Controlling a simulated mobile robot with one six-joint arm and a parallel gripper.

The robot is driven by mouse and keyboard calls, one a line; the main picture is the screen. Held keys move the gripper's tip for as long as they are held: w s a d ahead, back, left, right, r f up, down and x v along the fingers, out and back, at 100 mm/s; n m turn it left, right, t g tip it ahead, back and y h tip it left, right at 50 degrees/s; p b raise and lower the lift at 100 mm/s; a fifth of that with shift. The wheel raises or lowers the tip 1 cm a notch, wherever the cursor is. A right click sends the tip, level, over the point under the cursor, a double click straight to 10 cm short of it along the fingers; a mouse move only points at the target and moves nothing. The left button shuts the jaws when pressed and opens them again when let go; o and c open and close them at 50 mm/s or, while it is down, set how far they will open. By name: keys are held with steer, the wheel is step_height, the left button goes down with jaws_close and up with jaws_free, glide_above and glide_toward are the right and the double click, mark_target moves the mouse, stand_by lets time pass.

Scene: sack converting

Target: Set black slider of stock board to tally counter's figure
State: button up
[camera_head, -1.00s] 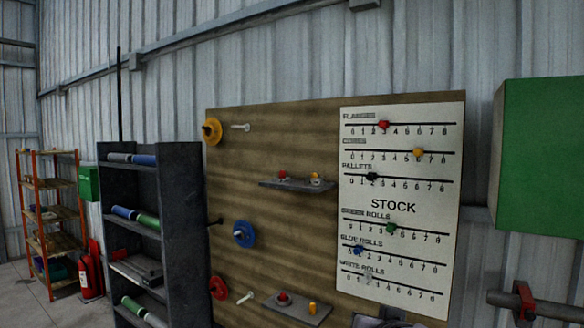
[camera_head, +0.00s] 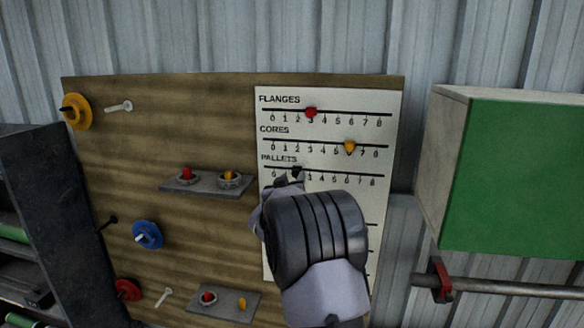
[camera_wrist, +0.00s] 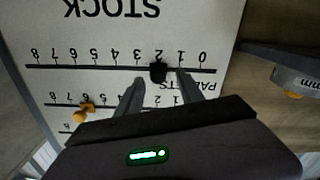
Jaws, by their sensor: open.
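The black slider (camera_head: 297,172) sits on the PALLETS scale of the white stock board (camera_head: 385,110), at about the 2 mark. In the upside-down wrist view, the black slider (camera_wrist: 158,71) shows at the 2. My gripper (camera_wrist: 160,79) is open, its two fingertips on either side of the slider with gaps between; I cannot tell how deep they reach. In the head view my gripper (camera_head: 287,184) covers part of the PALLETS scale and most of the lower board. I cannot make out a tally counter or its figure in any view.
The red slider (camera_head: 311,112) and yellow slider (camera_head: 349,147) sit on the scales above. A small shelf (camera_head: 205,186) with red and yellow items juts out left of the board. A green-fronted box (camera_head: 515,175) and a rail (camera_head: 510,289) stand to the right.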

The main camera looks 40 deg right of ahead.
mark_target(295, 174)
steer(key=x, duration=0.2)
steer(key=p+x, duration=0.1)
steer(key=shift+d+r, duration=0.3)
steer(key=shift+d, duration=0.05)
steer(key=shift+w+d+f, duration=0.2)
steer(key=shift+w, duration=0.2)
steer(key=shift+s+r, duration=0.1)
steer(key=shift+s, duration=0.05)
steer(key=shift+c, duration=0.3)
steer(key=shift+a, duration=0.1)
jaws_close()
